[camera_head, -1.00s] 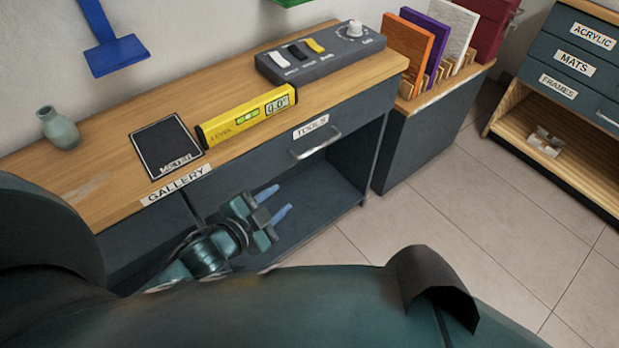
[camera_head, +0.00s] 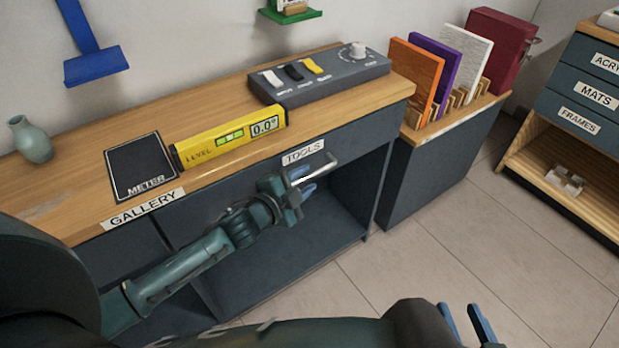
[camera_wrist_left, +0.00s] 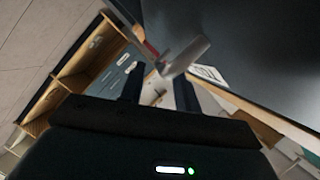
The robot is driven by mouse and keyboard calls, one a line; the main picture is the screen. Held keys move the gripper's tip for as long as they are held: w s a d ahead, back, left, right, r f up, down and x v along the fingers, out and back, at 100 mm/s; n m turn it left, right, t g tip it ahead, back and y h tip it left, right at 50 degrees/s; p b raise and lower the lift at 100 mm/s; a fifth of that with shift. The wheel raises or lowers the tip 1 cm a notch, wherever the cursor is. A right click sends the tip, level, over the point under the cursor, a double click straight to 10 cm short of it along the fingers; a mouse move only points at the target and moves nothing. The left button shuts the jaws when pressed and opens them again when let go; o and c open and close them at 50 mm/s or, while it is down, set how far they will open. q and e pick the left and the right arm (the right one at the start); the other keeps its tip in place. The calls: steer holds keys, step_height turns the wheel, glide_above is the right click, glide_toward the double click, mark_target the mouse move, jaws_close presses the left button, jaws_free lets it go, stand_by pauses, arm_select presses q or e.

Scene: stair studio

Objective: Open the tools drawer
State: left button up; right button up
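The tools drawer (camera_head: 352,141) is a dark grey-blue front under the wooden worktop, with a white TOOLS label (camera_head: 303,152) above its metal bar handle (camera_head: 322,167). The drawer front looks flush with the cabinet. My left gripper (camera_head: 304,180) is open at the left part of the handle, its blue fingers apart. In the left wrist view the pale handle (camera_wrist_left: 186,57) crosses near the two dark fingertips; I cannot tell whether they touch it. My right gripper (camera_head: 467,322) is at the bottom right edge, open and empty, far from the drawer.
On the worktop stand a yellow level (camera_head: 230,138), a black meter pad (camera_head: 142,167), a switch box (camera_head: 320,77) and a vase (camera_head: 32,142). An open shelf space (camera_head: 285,240) lies below the drawer. Clear tiled floor (camera_head: 440,240) is in front and right.

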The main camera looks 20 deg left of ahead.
arm_select(q)
steer(key=shift+x, duration=1.25)
steer(key=shift+c, duration=0.4)
jaws_close()
